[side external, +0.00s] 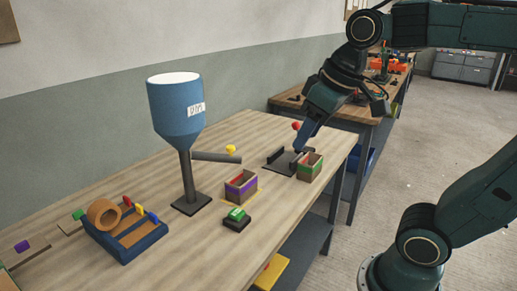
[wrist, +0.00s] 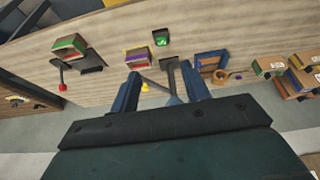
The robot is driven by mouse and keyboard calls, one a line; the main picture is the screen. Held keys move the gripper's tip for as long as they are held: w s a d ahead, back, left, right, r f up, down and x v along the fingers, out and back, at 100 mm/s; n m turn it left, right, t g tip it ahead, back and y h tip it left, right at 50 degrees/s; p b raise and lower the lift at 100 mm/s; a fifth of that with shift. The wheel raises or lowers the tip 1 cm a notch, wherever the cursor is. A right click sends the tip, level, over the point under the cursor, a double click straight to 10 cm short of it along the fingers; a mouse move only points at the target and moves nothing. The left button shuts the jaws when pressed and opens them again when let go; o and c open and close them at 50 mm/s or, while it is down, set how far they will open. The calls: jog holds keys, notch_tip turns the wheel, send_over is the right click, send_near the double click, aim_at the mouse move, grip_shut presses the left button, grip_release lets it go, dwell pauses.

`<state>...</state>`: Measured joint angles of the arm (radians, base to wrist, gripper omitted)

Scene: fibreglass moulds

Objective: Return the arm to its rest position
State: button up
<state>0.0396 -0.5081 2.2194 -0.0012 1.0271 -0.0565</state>
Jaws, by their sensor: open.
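My gripper (side external: 303,143) is at the end of my arm, pointing down over the far part of the wooden workbench (side external: 150,235). It is near a box with red and green bands (side external: 310,167) and a dark tray (side external: 281,161); I cannot tell the exact gap. In the wrist view my gripper (wrist: 162,88) has its two blue fingers apart, and I see nothing held between them. The banded box (wrist: 68,45) shows at the upper left there.
A blue hopper (side external: 177,108) stands on a post, with a grey arm (side external: 215,157) sticking out. A purple box (side external: 241,186), a green-topped block (side external: 236,219) and a blue tray (side external: 125,239) share the bench. Another bench (side external: 345,112) stands behind.

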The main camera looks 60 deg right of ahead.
jog(key=s+f+t, duration=0.1)
jog(key=s+f, duration=0.4)
jog(key=s, duration=0.1)
jog(key=shift+a, duration=0.45)
